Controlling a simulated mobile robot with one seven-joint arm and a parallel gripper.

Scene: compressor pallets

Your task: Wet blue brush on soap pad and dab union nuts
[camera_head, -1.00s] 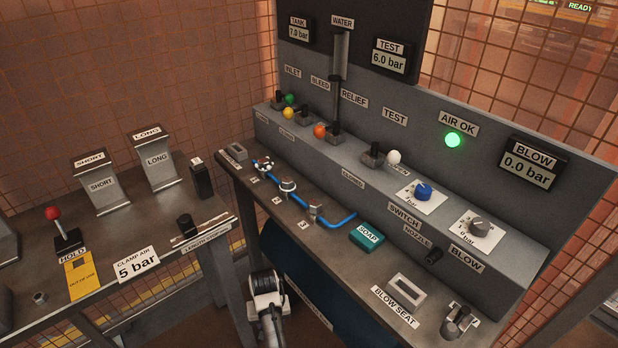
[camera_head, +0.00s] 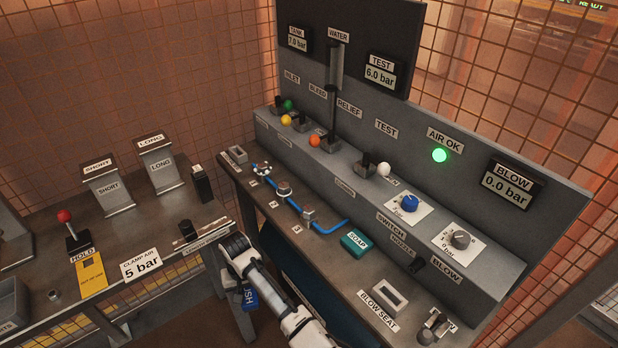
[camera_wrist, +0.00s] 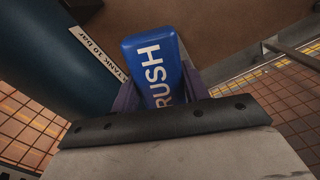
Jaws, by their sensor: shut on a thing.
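My gripper (camera_wrist: 160,92) is shut on the blue brush (camera_wrist: 152,58), whose white lettering ends in "RUSH". In the head view the brush (camera_head: 249,298) hangs below my white wrist, in front of the right bench and below its top. The brush's working end is not visible. The teal soap pad (camera_head: 355,243), marked SOAP, lies on the right bench, up and right of the brush and apart from it. A blue tube runs along that bench, with metal union nuts on it: one in the middle (camera_head: 283,188) and one to the right (camera_head: 309,214).
A blue tank (camera_wrist: 70,62) is close to the brush, under the right bench. The left bench (camera_head: 130,240) holds a red-knobbed HOLD lever (camera_head: 66,217) and label stands. The BLOW SEAT block (camera_head: 390,292) stands right of the soap. A green AIR OK lamp (camera_head: 440,155) is lit.

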